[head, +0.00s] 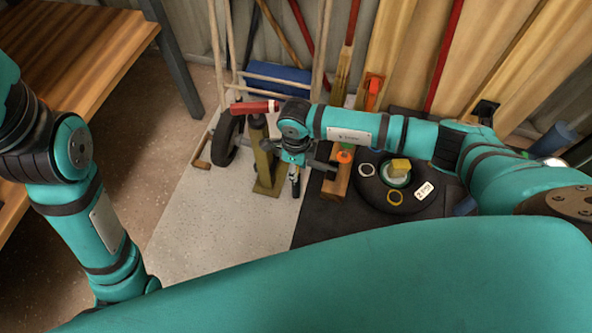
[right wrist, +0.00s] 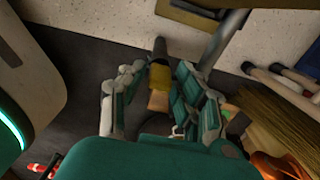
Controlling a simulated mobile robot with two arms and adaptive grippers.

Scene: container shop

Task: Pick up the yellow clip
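I cannot single out the yellow clip with certainty. A yellow piece (right wrist: 160,72) with a dark end shows between the fingertips of my right gripper (right wrist: 167,70) in the right wrist view. The fingers stand apart on either side of it, and I cannot tell whether they touch it. In the head view my right gripper (head: 295,177) points down above the floor, left of the black round base.
The black round base (head: 425,205) lies on a dark mat (head: 330,230). An olive-yellow stand (head: 267,165), a red-handled tool (head: 255,107) and a blue box (head: 277,79) are near the back wall. A wooden bench (head: 75,45) stands at left. Pale floor (head: 210,240) is clear in front.

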